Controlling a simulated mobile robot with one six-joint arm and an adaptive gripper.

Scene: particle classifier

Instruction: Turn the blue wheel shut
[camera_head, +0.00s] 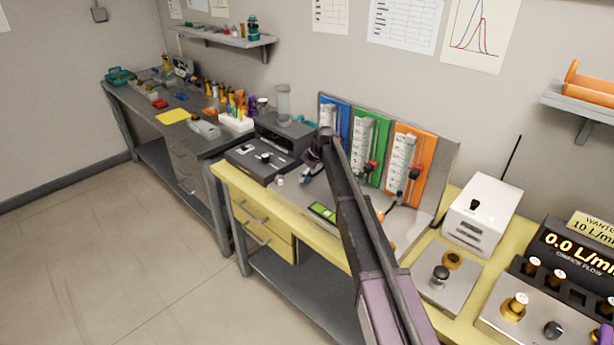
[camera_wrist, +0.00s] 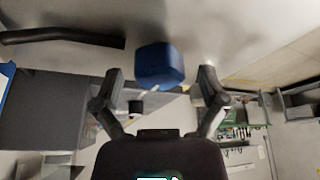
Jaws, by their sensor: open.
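The blue wheel (camera_wrist: 159,65) shows in the wrist view as a rounded blue block on a thin pale stem. My gripper (camera_wrist: 160,74) is open, with one finger on either side of the wheel and a visible gap on both sides. In the head view my gripper (camera_head: 313,166) is in front of the lower part of the blue panel (camera_head: 343,120).
Beside the blue panel stand a green panel (camera_head: 377,131) and an orange panel (camera_head: 427,148), each with a gauge and a red-and-black knob. A black device (camera_head: 262,159) is left of my gripper. A white box (camera_head: 482,212) and flow display (camera_head: 577,246) are at right.

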